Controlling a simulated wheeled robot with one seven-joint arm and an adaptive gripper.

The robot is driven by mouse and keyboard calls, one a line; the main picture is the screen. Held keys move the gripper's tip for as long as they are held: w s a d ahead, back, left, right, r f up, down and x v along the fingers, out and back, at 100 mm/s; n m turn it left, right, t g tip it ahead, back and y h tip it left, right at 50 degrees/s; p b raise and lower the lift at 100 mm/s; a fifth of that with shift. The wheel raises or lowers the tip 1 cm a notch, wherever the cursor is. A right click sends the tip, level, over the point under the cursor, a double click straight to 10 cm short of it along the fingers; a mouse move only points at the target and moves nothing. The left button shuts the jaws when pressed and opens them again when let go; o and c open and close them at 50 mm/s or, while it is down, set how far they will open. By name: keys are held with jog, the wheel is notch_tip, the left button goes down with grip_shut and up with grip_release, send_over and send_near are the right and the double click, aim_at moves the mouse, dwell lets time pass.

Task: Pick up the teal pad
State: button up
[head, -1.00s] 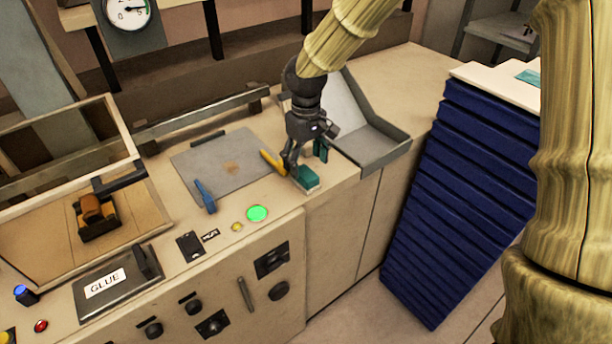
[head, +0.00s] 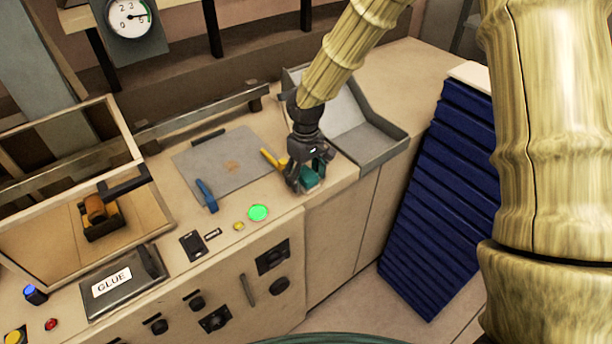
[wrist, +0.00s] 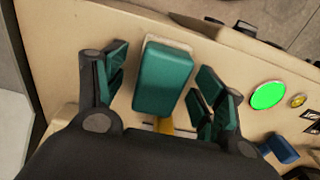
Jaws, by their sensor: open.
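The teal pad (wrist: 163,80) is a block with a pale base, lying on the worktop near its front edge. In the wrist view it sits between the two teal-tipped fingers of my gripper (wrist: 158,85), with a gap on each side. In the head view the pad (head: 309,178) shows partly, with the gripper (head: 307,182) pointing down around it. The gripper is open and holds nothing. Its fingers hide part of the pad in the head view.
A yellow-handled tool (head: 270,158) lies just left of the gripper, and a blue tool (head: 206,194) lies on the grey plate (head: 225,162). A grey tray (head: 375,153) stands close on the right. A lit green button (head: 258,212) is at the front.

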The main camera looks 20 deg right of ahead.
aim_at(306, 172)
jog(key=shift+w+f, duration=0.1)
jog(key=c, duration=1.2)
jog(key=shift+r+b, duration=0.65)
jog(key=shift+r, duration=0.1)
jog(key=shift+r+b, duration=0.55)
jog(key=shift+r, duration=0.4)
jog(key=s+a+r+b, duration=0.1)
jog(key=s+b, duration=0.1)
jog(key=s, duration=0.6)
jog(key=s+a+b, duration=0.2)
jog(key=s+b, duration=0.1)
jog(key=s, duration=0.4)
jog(key=shift+s+a+r, duration=0.3)
jog(key=shift+s+r, duration=0.05)
